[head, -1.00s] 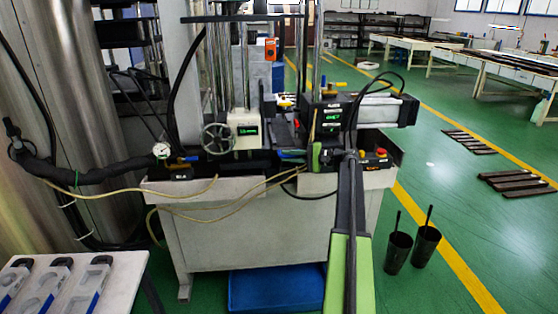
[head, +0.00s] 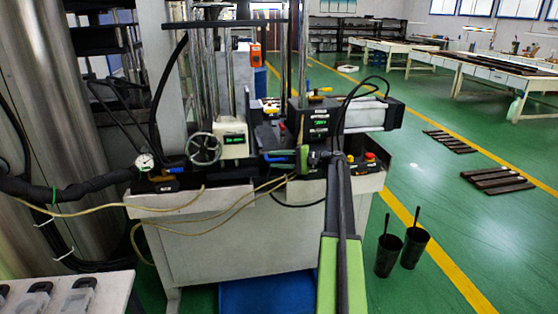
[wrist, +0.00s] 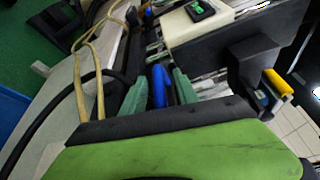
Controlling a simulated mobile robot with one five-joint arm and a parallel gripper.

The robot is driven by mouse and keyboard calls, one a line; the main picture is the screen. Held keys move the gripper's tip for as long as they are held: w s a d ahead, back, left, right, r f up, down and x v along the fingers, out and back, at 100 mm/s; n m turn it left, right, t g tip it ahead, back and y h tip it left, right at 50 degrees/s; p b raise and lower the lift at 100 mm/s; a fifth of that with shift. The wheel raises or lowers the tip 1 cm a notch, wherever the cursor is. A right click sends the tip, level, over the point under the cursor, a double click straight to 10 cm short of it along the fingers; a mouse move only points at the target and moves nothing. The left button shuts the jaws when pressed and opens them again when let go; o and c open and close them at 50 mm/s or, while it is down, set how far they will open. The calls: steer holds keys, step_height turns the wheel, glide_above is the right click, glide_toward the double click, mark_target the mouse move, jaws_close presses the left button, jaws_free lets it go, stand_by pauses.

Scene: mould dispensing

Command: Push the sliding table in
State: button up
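The sliding table is the dark platform (head: 268,137) on the machine in the head view, left of a black valve block (head: 318,118); its exact edges are hard to make out. A blue handle (head: 280,154) lies at its front. My gripper (head: 302,158) is at the front of the machine, with its fingers beside the handle. In the wrist view, the two teal fingertips of my gripper (wrist: 160,98) lie on either side of the blue handle (wrist: 160,83).
A handwheel (head: 204,147) and a gauge (head: 145,161) are left of my gripper. Loose yellowish hoses (head: 165,212) hang across the machine's front. A red button (head: 370,156) is to the right. Two black cups (head: 389,252) stand on the floor.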

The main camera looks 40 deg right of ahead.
steer(key=p+v, duration=0.1)
steer(key=v, duration=1.6)
steer(key=shift+s+f, duration=0.1)
